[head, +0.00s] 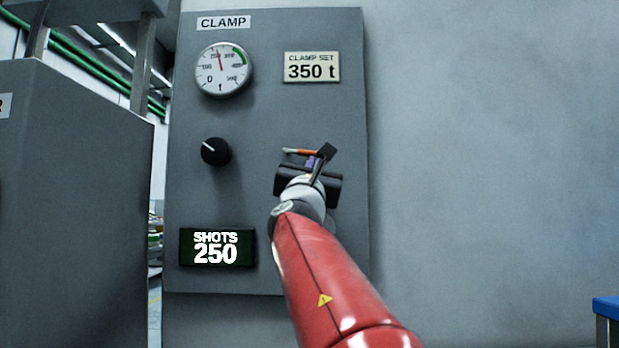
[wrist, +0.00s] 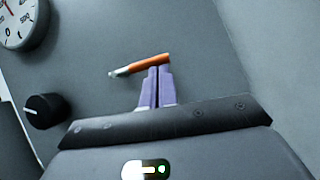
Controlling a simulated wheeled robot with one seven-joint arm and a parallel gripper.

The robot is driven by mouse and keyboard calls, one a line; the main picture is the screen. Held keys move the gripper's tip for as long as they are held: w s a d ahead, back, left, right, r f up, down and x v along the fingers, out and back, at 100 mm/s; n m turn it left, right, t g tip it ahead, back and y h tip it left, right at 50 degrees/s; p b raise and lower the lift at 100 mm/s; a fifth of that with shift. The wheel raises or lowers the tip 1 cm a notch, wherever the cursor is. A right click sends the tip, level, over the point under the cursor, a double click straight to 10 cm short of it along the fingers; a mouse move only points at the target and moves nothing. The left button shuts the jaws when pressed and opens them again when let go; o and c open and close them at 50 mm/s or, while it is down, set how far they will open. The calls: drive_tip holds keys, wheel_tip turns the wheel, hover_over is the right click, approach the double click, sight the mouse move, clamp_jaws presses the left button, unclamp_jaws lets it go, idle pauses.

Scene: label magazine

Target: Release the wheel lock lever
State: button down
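The lever has an orange handle and a pale metal end, and is mounted on the grey clamp panel. It shows in the head view (head: 302,152) just left of my gripper's dark bracket, and in the wrist view (wrist: 150,64), lying nearly level with its orange end slightly higher on the right. My gripper (wrist: 158,72) has two purple fingers close together, with only a thin line between them. Their tips are at the lever's underside in the wrist view; whether they touch it I cannot tell. In the head view my gripper (head: 311,161) is partly hidden by its own body.
The clamp panel (head: 270,215) carries a round gauge (head: 223,69), a black knob (head: 215,151) left of my gripper, a "350 t" plate (head: 312,67) and a "SHOTS 250" display (head: 217,247). The grey wall to the right is bare. A blue-topped object (head: 608,308) stands at the lower right.

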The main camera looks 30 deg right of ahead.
drive_tip(key=shift+s+d+r, duration=0.15)
drive_tip(key=shift+d+r, duration=0.1)
drive_tip(key=shift+r, duration=0.1)
idle(0.5)
